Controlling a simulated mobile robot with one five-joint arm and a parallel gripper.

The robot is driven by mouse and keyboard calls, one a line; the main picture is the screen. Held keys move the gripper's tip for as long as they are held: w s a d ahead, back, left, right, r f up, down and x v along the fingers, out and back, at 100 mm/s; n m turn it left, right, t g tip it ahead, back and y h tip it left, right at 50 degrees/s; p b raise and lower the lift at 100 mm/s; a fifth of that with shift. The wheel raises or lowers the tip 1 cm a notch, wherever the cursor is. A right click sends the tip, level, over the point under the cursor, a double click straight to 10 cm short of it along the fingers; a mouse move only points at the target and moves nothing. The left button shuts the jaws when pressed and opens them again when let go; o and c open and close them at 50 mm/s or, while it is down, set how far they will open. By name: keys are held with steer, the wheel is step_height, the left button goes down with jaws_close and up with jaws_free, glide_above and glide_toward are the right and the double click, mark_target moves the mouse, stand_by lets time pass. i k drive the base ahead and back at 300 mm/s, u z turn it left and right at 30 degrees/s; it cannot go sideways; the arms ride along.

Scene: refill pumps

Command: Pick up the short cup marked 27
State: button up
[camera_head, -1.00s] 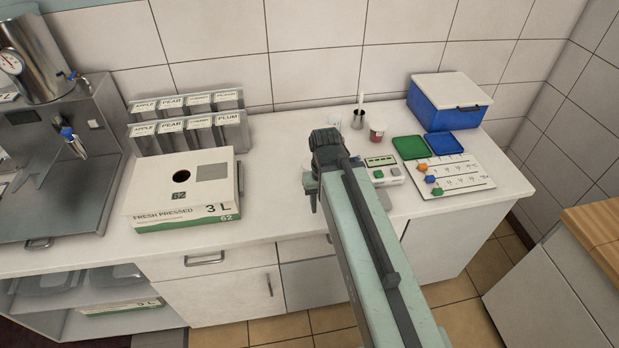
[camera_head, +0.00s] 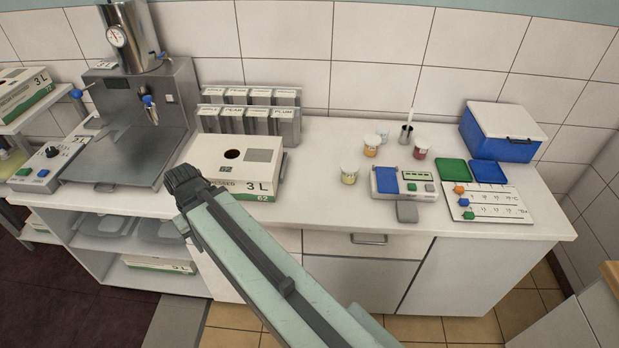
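Several small cups stand upright on the counter. One with yellow contents (camera_head: 349,174) is nearest the front, one with orange contents (camera_head: 371,147) is behind it, one with red contents (camera_head: 421,150) is to the right, and a pale one (camera_head: 383,133) is at the back. Their markings are too small to read, so I cannot tell which is 27. My gripper (camera_head: 183,226) is at the left, in front of the white juice carton (camera_head: 205,150), well apart from the cups. Its fingers are mostly hidden behind my arm, so its opening does not show.
A scale-like device (camera_head: 405,186) with a blue pad sits right of the yellow cup. A metal holder with a stick (camera_head: 406,133), green tray (camera_head: 453,170), blue box (camera_head: 500,130) and bead board (camera_head: 490,205) are farther right. The dispenser (camera_head: 130,120) stands left.

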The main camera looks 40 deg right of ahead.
mark_target(348, 179)
steer(key=u, duration=1.75)
steer(key=k, duration=1.75)
steer(key=z, duration=0.45)
steer(key=i, duration=1)
steer(key=u, duration=0.05)
